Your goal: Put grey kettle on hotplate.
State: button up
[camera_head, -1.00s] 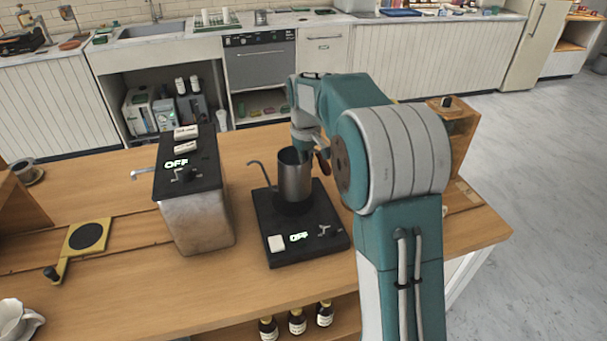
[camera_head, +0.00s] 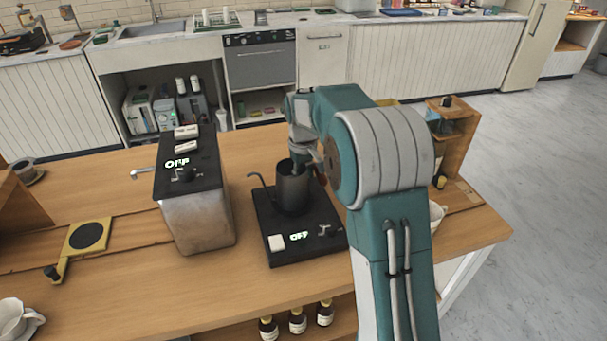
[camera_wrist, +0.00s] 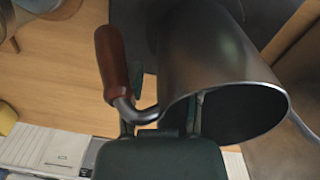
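The grey kettle (camera_head: 291,190), with a thin curved spout on its left, stands upright on the black hotplate (camera_head: 272,222), whose front display reads OFF. The wrist view shows the kettle (camera_wrist: 205,50) close up, with its open rim and brown handle (camera_wrist: 112,62). My gripper (camera_head: 303,162) is down at the kettle's rim. In the wrist view its fingers (camera_wrist: 160,115) are spread apart, one inside the rim and one outside by the handle's metal stem. The fingertips are partly hidden, so contact is unclear.
A metal machine with a black top (camera_head: 196,215) stands left of the hotplate. A yellow stand with a black disc (camera_head: 86,236) lies further left, and a white cup (camera_head: 14,318) is at the front left. A wooden box (camera_head: 458,140) stands behind my arm. The front middle of the counter is clear.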

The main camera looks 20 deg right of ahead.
notch_tip(320, 180, up, 11)
jog(key=s+a+r+t, duration=0.1)
jog(key=s+r, duration=0.5)
jog(key=s, duration=0.2)
jog(key=s+a+f+m+t, duration=0.1)
jog(key=s+f+t, duration=0.1)
jog(key=s, duration=1)
jog(key=s+a+f+m+t, duration=0.1)
jog(key=s+f+m+t, duration=0.1)
jog(key=s, duration=1)
jog(key=shift+s+a+f+m+t, duration=0.25)
jog(key=shift+a+f+m+t, duration=0.05)
jog(key=shift+f, duration=0.35)
